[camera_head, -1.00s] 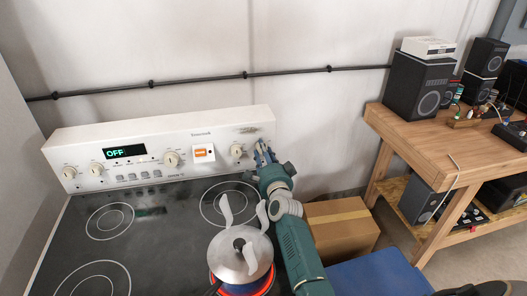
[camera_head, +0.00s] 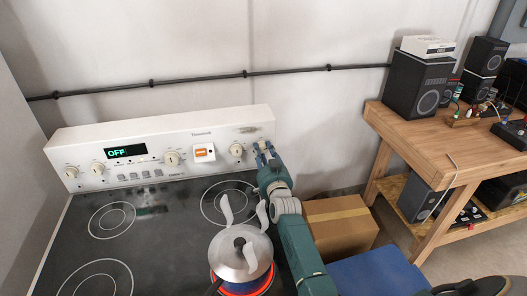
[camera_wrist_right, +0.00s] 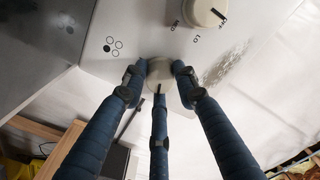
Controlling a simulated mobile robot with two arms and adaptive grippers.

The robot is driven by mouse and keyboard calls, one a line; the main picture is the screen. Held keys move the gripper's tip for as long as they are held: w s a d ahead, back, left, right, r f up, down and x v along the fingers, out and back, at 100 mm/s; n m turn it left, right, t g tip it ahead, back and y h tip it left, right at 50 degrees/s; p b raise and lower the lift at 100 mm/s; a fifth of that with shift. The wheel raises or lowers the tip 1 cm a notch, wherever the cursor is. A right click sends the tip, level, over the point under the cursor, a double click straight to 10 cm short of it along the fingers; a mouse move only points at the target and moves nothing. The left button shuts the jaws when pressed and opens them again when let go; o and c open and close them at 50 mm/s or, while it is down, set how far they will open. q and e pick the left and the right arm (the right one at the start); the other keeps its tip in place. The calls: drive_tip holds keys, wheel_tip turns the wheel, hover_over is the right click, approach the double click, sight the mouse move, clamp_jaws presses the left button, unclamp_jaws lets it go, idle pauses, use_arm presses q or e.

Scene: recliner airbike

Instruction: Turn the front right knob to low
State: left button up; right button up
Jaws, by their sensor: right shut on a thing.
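The white stove has a back panel (camera_head: 150,138) with a row of cream knobs. A knob (camera_wrist_right: 160,72) at the panel's right end is in the right wrist view, with a dark pointer mark. My right gripper (camera_head: 264,149) is at this end of the panel. In the right wrist view its three dark fingers (camera_wrist_right: 159,80) are closed around the knob. In the head view the gripper hides this knob. A neighbouring knob (camera_head: 236,150) stands free to its left. The panel display (camera_head: 124,151) reads OFF. My left gripper is not in view.
A lidded metal pot (camera_head: 240,256) stands on the front right burner, which glows red (camera_head: 246,287). My right forearm passes close to its right side. A cardboard box (camera_head: 340,226) sits right of the stove. A wooden workbench (camera_head: 420,140) with speakers stands further right.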

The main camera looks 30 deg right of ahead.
drive_tip(key=shift+a+f+n, duration=0.1)
drive_tip(key=shift+f+n, duration=0.15)
drive_tip(key=shift+n, duration=0.65)
drive_tip(key=o, duration=1.1)
drive_tip(key=shift+o, duration=0.2)
drive_tip(key=shift+r, duration=0.1)
drive_tip(key=shift+s, duration=0.15)
drive_tip(key=v, duration=1.2)
